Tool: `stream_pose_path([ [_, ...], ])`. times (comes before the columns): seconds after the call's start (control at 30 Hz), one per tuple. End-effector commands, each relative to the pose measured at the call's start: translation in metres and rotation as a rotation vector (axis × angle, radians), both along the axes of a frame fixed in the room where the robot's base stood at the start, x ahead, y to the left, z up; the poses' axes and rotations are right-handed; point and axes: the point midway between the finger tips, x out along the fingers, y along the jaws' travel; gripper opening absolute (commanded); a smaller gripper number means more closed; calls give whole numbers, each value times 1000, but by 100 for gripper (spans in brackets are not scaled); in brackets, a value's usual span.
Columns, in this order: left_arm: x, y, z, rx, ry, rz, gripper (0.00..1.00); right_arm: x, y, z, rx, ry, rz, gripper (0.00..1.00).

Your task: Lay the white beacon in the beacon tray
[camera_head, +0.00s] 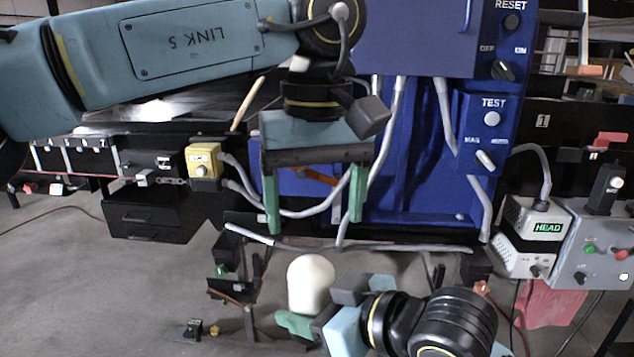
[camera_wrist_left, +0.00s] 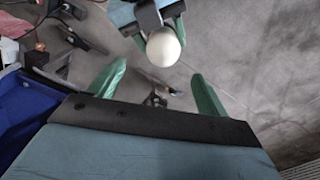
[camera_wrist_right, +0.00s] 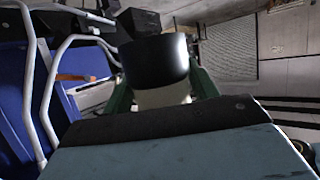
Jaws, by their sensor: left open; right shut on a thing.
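The white beacon (camera_head: 311,281), with a rounded white dome, is in my right gripper (camera_head: 303,323) at the lower middle of the head view. It stands roughly upright there. The left wrist view shows its dome (camera_wrist_left: 163,47) between the right gripper's green fingers. In the right wrist view its white part (camera_wrist_right: 160,96) sits between the fingers, with a black cylindrical part (camera_wrist_right: 155,59) beyond. My left gripper (camera_head: 314,212) is open and empty, fingers pointing down, above and behind the beacon. I cannot make out the beacon tray for certain.
A blue cabinet (camera_head: 415,38) with grey pipes stands behind the grippers. A HEAD box (camera_head: 533,235) and a grey control box (camera_head: 606,250) are at the right. A yellow button box (camera_head: 203,160) is at the left. Bare floor (camera_head: 75,275) shows at lower left.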

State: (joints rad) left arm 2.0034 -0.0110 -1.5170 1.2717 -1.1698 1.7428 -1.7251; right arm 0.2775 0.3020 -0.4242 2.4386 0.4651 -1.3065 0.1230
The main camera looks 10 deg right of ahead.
Motion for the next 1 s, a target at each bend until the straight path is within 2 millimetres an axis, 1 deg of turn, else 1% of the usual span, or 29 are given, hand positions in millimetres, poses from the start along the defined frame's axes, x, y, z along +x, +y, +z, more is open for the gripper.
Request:
stream_pose_path([
  [0.03, 0, 1, -11, 2, 3, 0, 77, 0, 0, 1, 1, -2, 0, 30],
  [0.1, 0, 1, -25, 1, 3, 0, 77, 0, 0, 1, 1, -2, 0, 30],
  [0.3, 0, 1, -62, 0, 4, 1, 77, 0, 0, 1, 1, -2, 0, 30],
  [0.5, 0, 0, -85, -2, 2, 3, 77, 0, 0, 1, 1, -2, 0, 30],
  [0.63, 0, 0, -91, -2, 2, 3, 77, 0, 0, 1, 1, -2, 0, 30],
  [0.9, 0, 0, -92, -3, 2, 3, 77, 0, 0, 1, 1, -2, 0, 30],
  [0.97, 0, 0, -92, -3, 2, 3, 71, 0, 0, 1, 1, -2, 0, 30],
  [1.0, 0, 0, -92, -3, 2, 3, 66, 0, 0, 1, 1, -2, 0, 30],
])
